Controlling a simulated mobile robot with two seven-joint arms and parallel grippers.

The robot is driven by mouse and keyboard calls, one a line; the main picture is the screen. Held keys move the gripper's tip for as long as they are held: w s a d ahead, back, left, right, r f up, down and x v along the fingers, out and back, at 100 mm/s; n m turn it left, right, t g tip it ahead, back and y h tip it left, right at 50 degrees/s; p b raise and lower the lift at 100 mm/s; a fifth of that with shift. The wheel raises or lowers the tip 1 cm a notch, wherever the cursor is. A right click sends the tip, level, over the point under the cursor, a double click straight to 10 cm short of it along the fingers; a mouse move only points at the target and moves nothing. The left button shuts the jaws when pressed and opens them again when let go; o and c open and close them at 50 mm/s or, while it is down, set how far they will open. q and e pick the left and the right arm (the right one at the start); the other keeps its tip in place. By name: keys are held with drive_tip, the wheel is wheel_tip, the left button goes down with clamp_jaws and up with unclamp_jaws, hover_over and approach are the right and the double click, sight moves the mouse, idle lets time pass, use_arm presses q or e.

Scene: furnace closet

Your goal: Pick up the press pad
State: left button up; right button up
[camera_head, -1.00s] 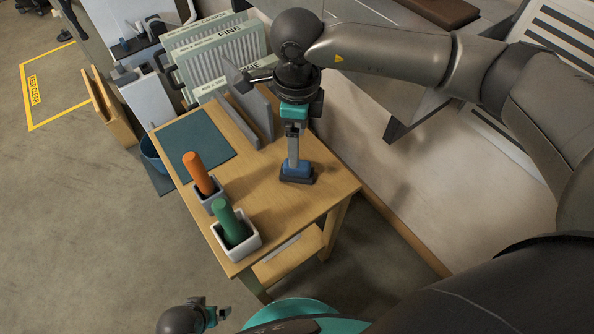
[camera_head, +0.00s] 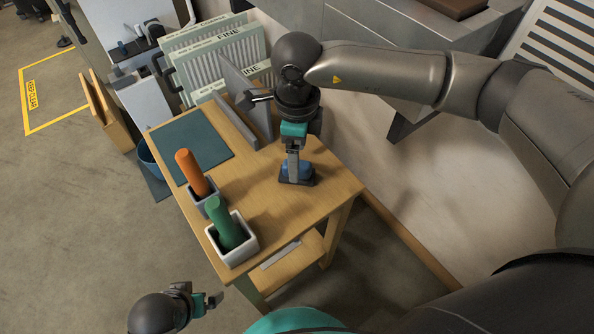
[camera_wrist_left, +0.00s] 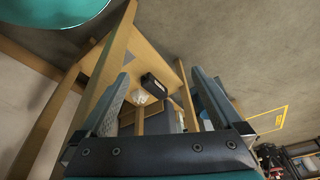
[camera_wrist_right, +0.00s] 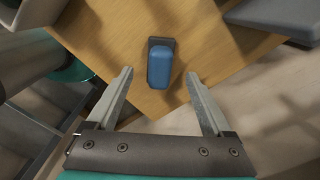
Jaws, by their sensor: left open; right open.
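The press pad is a blue block on a dark base (camera_head: 297,176), resting on the wooden table near its right edge. It also shows in the right wrist view (camera_wrist_right: 160,68), upper middle, ahead of and between the fingers. My right gripper (camera_head: 293,158) points down above the pad; in the right wrist view its two fingers (camera_wrist_right: 156,88) are apart with nothing held. The gripper partly hides the pad in the head view. My left gripper (camera_head: 214,301) is low, in front of the table and away from the pad. In the left wrist view its fingers (camera_wrist_left: 162,90) are open and empty.
The table (camera_head: 268,205) bears a green cylinder (camera_head: 226,228) and an orange cylinder (camera_head: 190,172) in square holders, a dark teal mat (camera_head: 205,143) and a grey angled bracket (camera_head: 240,115). Panels marked FINE (camera_head: 228,58) stand behind. A wall is to the right.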

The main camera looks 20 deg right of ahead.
wheel_tip(320, 180, down, 4)
drive_tip(key=b, duration=0.2)
drive_tip(key=shift+b, duration=0.3)
use_arm(q)
wheel_tip(320, 180, up, 6)
drive_tip(key=w+t, duration=0.1)
drive_tip(key=shift+r, duration=0.2)
use_arm(e)
drive_tip(key=shift+f, duration=0.15)
clamp_jaws()
